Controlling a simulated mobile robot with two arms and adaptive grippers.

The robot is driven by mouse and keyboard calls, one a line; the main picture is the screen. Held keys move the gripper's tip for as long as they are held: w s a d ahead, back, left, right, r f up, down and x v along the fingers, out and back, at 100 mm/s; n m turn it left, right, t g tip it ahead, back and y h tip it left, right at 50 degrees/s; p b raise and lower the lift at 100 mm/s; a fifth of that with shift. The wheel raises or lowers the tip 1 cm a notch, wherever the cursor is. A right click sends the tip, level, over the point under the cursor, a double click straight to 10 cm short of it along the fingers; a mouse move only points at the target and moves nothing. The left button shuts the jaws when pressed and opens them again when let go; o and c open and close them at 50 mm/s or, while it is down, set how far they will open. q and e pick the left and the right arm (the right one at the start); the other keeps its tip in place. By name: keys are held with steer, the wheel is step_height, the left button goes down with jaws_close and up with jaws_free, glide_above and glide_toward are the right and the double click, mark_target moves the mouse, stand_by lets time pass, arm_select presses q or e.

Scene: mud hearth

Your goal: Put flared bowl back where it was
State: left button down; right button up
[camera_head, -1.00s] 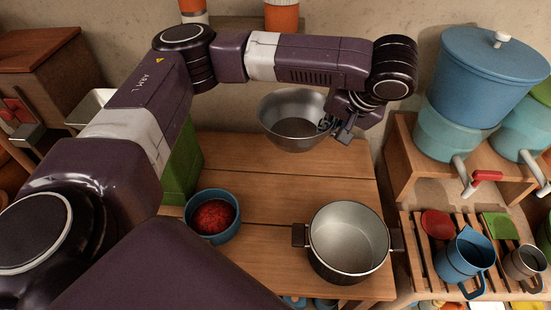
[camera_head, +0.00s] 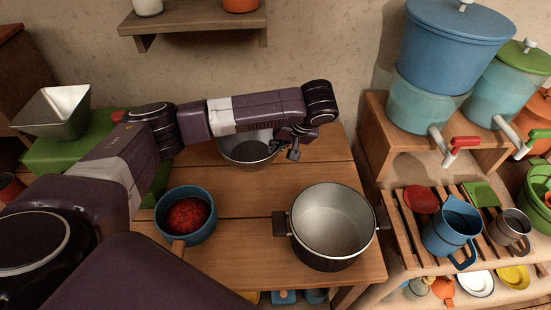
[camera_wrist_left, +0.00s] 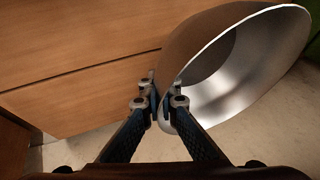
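The flared bowl (camera_head: 247,151) is grey metal and is at the back of the wooden table (camera_head: 255,205), partly hidden behind my left arm. My left gripper (camera_head: 291,147) is at the bowl's right side. In the left wrist view the gripper (camera_wrist_left: 160,103) is shut on the rim of the bowl (camera_wrist_left: 245,80), one finger on each side of the wall. I cannot tell whether the bowl's base touches the table. My right gripper is not in view.
A blue bowl (camera_head: 185,229) with red contents and a two-handled pot (camera_head: 332,228) stand on the table's front half. A green block (camera_head: 75,150) with a square metal bowl (camera_head: 53,112) is at left. A slatted rack (camera_head: 408,222) with mugs is at right.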

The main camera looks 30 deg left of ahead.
mark_target(276, 166)
arm_select(q)
steer(key=shift+f, duration=2.4)
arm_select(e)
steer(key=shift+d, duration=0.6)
arm_select(q)
steer(key=shift+d, duration=0.1)
steer(key=c, duration=2.4)
jaws_free()
steer(key=shift+f, duration=0.1)
